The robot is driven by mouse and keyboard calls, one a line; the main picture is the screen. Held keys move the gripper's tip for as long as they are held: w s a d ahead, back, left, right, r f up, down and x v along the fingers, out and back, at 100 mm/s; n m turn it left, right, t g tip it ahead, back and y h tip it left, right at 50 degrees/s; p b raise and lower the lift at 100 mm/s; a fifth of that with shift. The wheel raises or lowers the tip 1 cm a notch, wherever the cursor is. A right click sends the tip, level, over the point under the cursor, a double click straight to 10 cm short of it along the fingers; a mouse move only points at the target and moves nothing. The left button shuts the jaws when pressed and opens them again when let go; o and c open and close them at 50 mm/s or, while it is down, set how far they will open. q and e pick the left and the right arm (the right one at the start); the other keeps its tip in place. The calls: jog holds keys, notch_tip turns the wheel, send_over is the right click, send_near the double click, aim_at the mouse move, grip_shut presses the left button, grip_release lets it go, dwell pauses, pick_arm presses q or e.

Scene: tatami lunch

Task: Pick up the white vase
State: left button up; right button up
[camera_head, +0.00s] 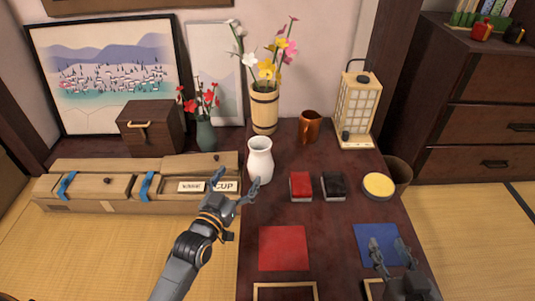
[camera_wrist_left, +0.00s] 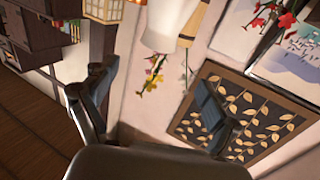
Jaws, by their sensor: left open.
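The white vase (camera_head: 260,160) stands upright on the dark red table in the head view. My left gripper (camera_head: 237,184) is open and empty, just in front and to the left of the vase, with its fingers pointing toward it. In the left wrist view, the white vase (camera_wrist_left: 168,25) shows at the top edge, partly cut off, beyond the spread fingers of my left gripper (camera_wrist_left: 152,100). My right gripper (camera_head: 391,250) is at the lower right, over the blue square mat; its fingers look apart and empty.
A wooden vase with flowers (camera_head: 264,110) stands behind the white vase, near a brown mug (camera_head: 309,127) and a lantern (camera_head: 355,110). A green vase (camera_head: 206,133) and wooden boxes (camera_head: 105,187) are left. Red (camera_head: 301,185) and black (camera_head: 333,185) boxes are right.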

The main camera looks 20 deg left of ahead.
aim_at(255, 151)
pick_arm(q)
jog(key=w, duration=0.3)
jog(key=w+b, duration=0.1)
jog(key=w, duration=0.1)
jog(key=w+d+b, duration=0.1)
jog(key=w, duration=0.2)
jog(key=shift+w, duration=0.55)
jog(key=shift+w+b, duration=0.15)
jog(key=shift+b, duration=0.15)
jog(key=w, duration=0.1)
jog(key=w+b, duration=0.1)
jog(key=w, duration=0.1)
jog(key=w+b, duration=0.1)
jog(key=shift+w+d+f, duration=0.2)
jog(key=shift+w+d, duration=0.15)
jog(key=shift+d, duration=0.05)
pick_arm(e)
jog(key=s+a+r+t+y, duration=0.1)
jog(key=r+t+y, duration=0.1)
jog(key=r+t, duration=0.4)
jog(key=s+r+t+y, duration=0.2)
jog(key=r+t, duration=0.4)
jog(key=r, duration=0.6)
jog(key=shift+s+a+r, duration=0.15)
jog(key=shift+a+r, duration=0.2)
pick_arm(q)
jog(key=c, duration=1.8)
jog(key=shift+r, duration=0.1)
grip_shut()
